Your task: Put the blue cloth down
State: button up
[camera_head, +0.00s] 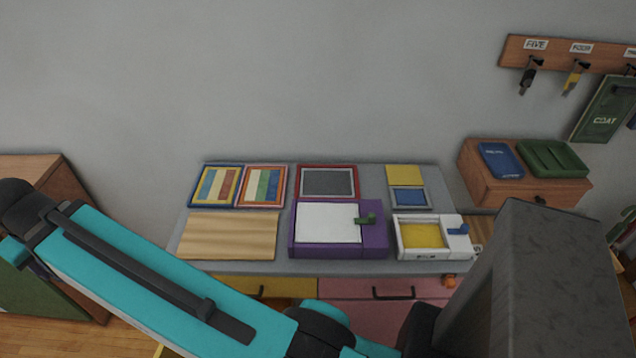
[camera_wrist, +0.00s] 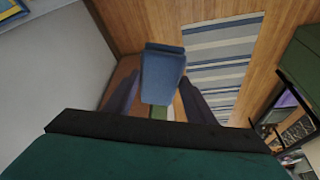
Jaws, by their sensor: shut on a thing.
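In the wrist view my gripper (camera_wrist: 160,98) has its two dark fingers on either side of a blue folded cloth (camera_wrist: 162,72). The gripper is shut on the cloth and holds it in front of the camera. A small green and pale patch shows just below the cloth between the fingers; I cannot tell what it is. In the head view my gripper and the held cloth are not visible; my teal arm crosses the lower left.
A grey table (camera_head: 285,185) carries frames, a purple box (camera_head: 340,252) and a white box (camera_head: 403,250). A wooden cabinet (camera_head: 475,180) at right holds a blue labelled item (camera_head: 500,160) and a green tray (camera_head: 552,158). A striped rug (camera_wrist: 222,55) lies on the wooden floor.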

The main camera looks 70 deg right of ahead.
jog(key=s+d+f+m+g+h, duration=0.1)
jog(key=s+d+f+m, duration=0.3)
jog(key=d, duration=0.9)
jog(key=s+d+r+m+g+h+b, duration=0.15)
jog(key=d+m, duration=0.35)
jog(key=d, duration=0.9)
jog(key=s+d+f+m+h, duration=0.2)
jog(key=d+m, duration=0.3)
jog(key=d, duration=0.8)
jog(key=s+d+f+m+g, duration=0.2)
jog(key=s+d+m, duration=0.4)
jog(key=s+d, duration=0.7)
jog(key=s+d+f+m+g+y+b, duration=0.1)
jog(key=s+d+m, duration=0.6)
jog(key=s+d, duration=0.7)
jog(key=s+f+g, duration=0.1)
jog(key=s+g, duration=0.1)
jog(key=s, duration=0.1)
jog(key=shift+s+d+f, duration=0.1)
jog(key=shift+f, duration=0.1)
jog(key=shift+f+p, duration=0.7)
jog(key=shift+f, duration=2.35)
jog(key=shift+f, duration=0.1)
jog(key=shift+f+p, duration=0.45)
jog(key=shift+f, duration=1.3)
